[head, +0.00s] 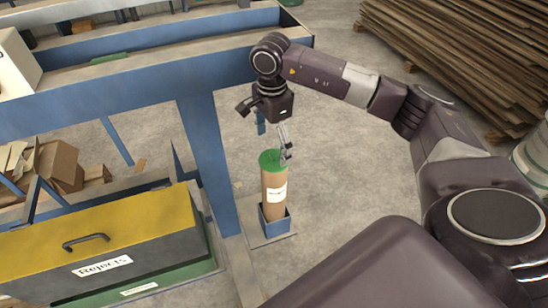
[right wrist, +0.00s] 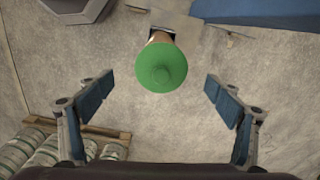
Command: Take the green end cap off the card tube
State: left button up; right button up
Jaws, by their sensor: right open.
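The card tube (head: 273,195) stands upright in a small blue holder on the floor and has a white label. The green end cap (head: 271,159) sits on its top end. My right gripper (head: 287,155) is beside the cap in the head view, its fingers pointing down. In the right wrist view the cap (right wrist: 161,67) lies between and a little beyond the two open fingers (right wrist: 160,98), with clear space on both sides. The gripper holds nothing. My left gripper is not in view.
The blue holder (head: 276,227) surrounds the tube's foot. A blue bench frame (head: 208,150) stands close on the left. A yellow-lidded Rejects box (head: 100,233) is at lower left. Stacked boards (head: 450,50) lie at upper right. Floor right of the tube is clear.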

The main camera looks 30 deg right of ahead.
aim_at(273, 154)
jog(key=f+p, duration=0.1)
jog(key=f, duration=0.2)
jog(key=shift+d+f+p, duration=0.2)
jog(key=shift+f+p, duration=0.15)
jog(key=shift+p, duration=0.05)
jog(key=shift+w+f, duration=0.1)
jog(key=shift+f, duration=0.5)
jog(key=c, duration=1.1)
jog(key=shift+a, duration=0.1)
jog(key=shift+c, duration=0.5)
